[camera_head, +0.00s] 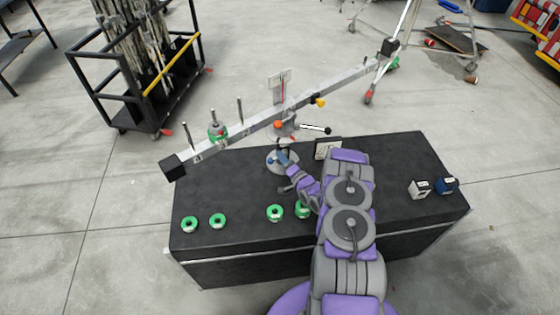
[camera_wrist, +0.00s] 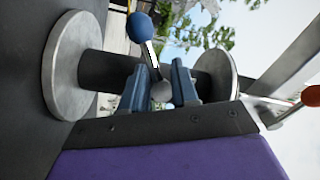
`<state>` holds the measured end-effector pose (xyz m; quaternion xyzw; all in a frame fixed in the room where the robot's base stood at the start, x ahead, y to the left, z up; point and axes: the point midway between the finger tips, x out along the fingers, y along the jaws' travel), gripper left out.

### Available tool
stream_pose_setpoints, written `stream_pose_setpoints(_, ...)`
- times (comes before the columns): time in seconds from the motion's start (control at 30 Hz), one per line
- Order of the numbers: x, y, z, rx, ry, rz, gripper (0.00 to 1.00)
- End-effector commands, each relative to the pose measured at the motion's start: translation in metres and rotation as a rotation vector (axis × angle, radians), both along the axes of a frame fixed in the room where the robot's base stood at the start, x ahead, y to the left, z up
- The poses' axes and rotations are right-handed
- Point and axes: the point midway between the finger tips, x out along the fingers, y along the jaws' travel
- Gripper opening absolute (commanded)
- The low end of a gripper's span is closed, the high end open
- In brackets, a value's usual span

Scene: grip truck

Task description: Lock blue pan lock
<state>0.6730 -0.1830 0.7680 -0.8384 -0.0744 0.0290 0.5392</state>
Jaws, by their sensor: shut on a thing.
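The blue pan lock is a blue ball knob (camera_wrist: 141,27) on a short thin lever, in the wrist view. The lever runs down to a grey ball (camera_wrist: 161,92) between my gripper's blue-grey fingers (camera_wrist: 161,82). My gripper is shut on the lower part of this lock lever, with the blue knob standing free beyond the fingertips. Behind it are the dark column and two round metal discs (camera_wrist: 68,65) of the balance stand. In the head view my gripper (camera_head: 284,158) is at the balance's round base (camera_head: 275,167); the knob cannot be made out there.
An orange knob (camera_head: 278,125) and black handle (camera_head: 315,128) are near the pivot. Several green weights (camera_head: 218,220) lie at front left; two small boxes (camera_head: 420,188) stand at right.

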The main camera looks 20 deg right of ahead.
Motion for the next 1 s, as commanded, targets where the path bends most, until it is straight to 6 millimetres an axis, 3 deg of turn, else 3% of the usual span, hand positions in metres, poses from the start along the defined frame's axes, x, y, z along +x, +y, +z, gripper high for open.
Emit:
stream_pose_setpoints(0.03, 0.003, -0.009, 0.008, -0.007, -0.017, -0.016, 0.25)
stream_pose_setpoints(0.2, 0.002, -0.006, 0.005, -0.006, -0.010, -0.014, 0.38)
stream_pose_setpoints(0.67, -0.002, 0.004, -0.002, -0.004, 0.008, -0.003, 0.38)
stream_pose_setpoints(0.87, -0.025, -0.001, -0.003, -0.002, 0.012, -0.005, 0.38)
stream_pose_setpoints(1.0, -0.054, -0.008, -0.003, 0.000, 0.009, -0.009, 0.38)
